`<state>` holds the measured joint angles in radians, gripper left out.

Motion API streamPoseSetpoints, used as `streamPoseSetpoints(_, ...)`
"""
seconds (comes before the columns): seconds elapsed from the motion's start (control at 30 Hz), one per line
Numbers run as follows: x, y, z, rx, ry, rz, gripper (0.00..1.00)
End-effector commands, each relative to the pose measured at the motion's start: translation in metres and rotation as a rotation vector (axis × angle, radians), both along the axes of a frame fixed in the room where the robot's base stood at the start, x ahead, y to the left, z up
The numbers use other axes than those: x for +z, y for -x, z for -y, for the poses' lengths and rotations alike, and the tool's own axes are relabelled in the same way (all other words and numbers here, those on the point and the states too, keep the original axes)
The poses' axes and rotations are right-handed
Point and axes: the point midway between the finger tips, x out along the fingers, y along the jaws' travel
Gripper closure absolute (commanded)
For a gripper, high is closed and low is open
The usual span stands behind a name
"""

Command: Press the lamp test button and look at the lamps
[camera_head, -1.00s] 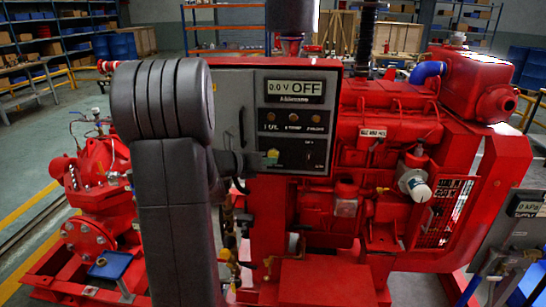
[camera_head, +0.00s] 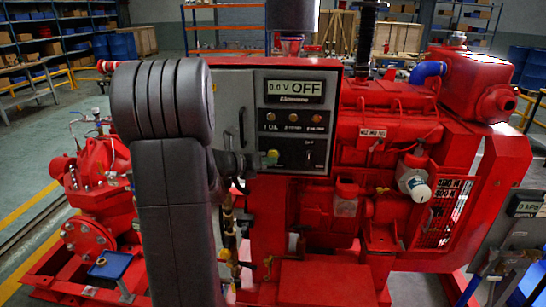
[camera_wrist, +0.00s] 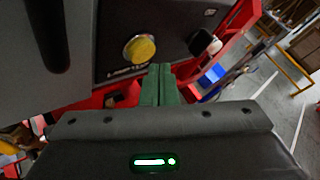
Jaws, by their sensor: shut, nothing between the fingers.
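The red-framed control panel (camera_head: 288,110) stands in the middle of the head view, its display (camera_head: 294,89) reading "0.0 V OFF". Three small lamps, left (camera_head: 271,117), middle (camera_head: 293,117) and right (camera_head: 316,117), sit in a row below it. They look dull amber-brown, with no clear glow. A round yellow button (camera_wrist: 139,49) shows in the wrist view, and the head view shows it below the left lamp (camera_head: 272,157).
A black knob (camera_wrist: 205,42) sits right of the button in the wrist view. The red engine (camera_head: 390,130) fills the space right of the panel. A red pump (camera_head: 98,190) stands at left. A grey box with a kPa display (camera_head: 527,209) is at far right.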

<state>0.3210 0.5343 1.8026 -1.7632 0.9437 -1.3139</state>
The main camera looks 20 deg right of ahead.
Motion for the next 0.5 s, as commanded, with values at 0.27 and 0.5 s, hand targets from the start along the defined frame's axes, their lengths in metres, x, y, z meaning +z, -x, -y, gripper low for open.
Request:
streamPoseSetpoints(0.27, 0.0004, -0.0067, 0.0041, 0.0, 0.0, 0.0, 1.0)
streamPoseSetpoints(0.5, 0.0001, -0.007, 0.0043, 0.0, 0.0, 0.0, 1.0)
